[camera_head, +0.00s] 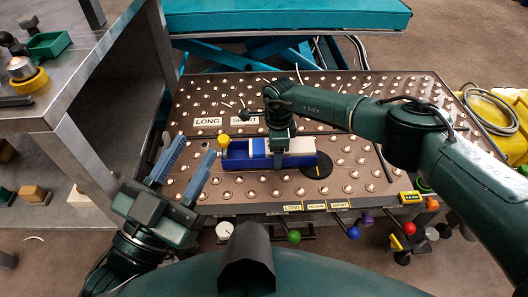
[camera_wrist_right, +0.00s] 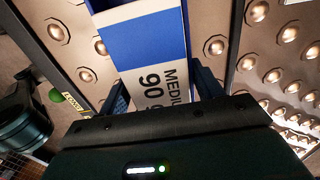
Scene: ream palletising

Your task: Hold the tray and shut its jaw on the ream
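The ream (camera_head: 300,146), a blue and white packet, lies in the low blue tray (camera_head: 236,163) on the table. In the right wrist view the ream (camera_wrist_right: 145,42) shows a label reading "MEDI…" and "90". A yellow knob (camera_head: 223,141) stands at the tray's left end; I cannot tell how far the tray's jaw is from the ream. My right gripper (camera_head: 281,153) points down over the ream, its fingers against both sides. My left gripper (camera_head: 192,160) is open and empty, left of the tray and apart from it, its blue fingers spread.
The table (camera_head: 345,88) is studded with metal balls and carries LONG and SHORT labels. A black disc (camera_head: 317,166) lies right of the tray's front. Coloured knobs (camera_head: 294,236) line the front edge. A grey shelf unit (camera_head: 75,90) stands close at the left.

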